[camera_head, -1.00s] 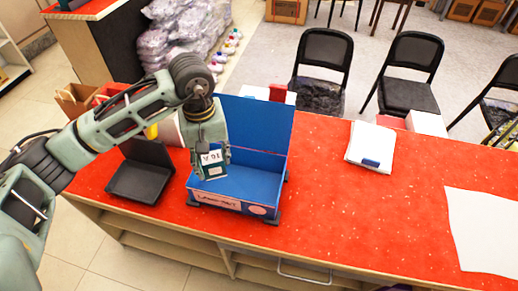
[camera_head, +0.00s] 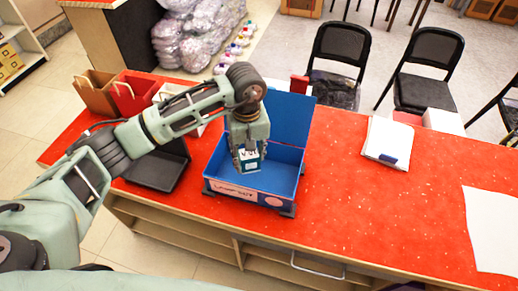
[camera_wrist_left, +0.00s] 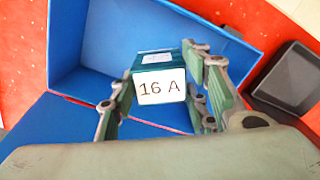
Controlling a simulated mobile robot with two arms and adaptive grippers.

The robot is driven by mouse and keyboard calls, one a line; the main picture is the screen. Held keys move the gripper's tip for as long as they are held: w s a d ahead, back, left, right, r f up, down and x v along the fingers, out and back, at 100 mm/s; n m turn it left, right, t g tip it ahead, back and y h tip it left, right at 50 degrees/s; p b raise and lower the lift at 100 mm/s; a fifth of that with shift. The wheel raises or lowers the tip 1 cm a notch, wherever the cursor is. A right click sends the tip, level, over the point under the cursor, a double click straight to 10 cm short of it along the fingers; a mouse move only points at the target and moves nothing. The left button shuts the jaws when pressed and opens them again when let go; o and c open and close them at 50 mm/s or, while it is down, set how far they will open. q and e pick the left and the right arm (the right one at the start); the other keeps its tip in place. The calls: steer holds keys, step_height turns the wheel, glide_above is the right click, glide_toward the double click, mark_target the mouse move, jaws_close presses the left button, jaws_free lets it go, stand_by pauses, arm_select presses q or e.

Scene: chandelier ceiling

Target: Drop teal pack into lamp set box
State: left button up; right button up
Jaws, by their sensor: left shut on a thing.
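The teal pack (camera_head: 250,160) has a white label, which reads "16 A" in the left wrist view (camera_wrist_left: 160,90). My left gripper (camera_head: 249,153) is shut on it, with a finger on each side. The gripper points down over the open blue lamp set box (camera_head: 280,163). The pack shows against the inside of the box, near its front wall; I cannot tell how far above the floor it is. The box has a raised blue lid at its back and a pale label on its front. The box also fills much of the left wrist view (camera_wrist_left: 108,35). My right gripper is not in view.
The box stands on a red counter (camera_head: 350,205). A black tray-like object (camera_head: 157,170) lies to its left, close by. Paper bags (camera_head: 98,92) stand at the back left. A white stack (camera_head: 388,140) and a white sheet (camera_head: 492,228) lie to the right, with free counter between.

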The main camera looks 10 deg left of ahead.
arm_select(q)
steer(key=o, duration=1.2)
step_height(320, 180, up, 12)
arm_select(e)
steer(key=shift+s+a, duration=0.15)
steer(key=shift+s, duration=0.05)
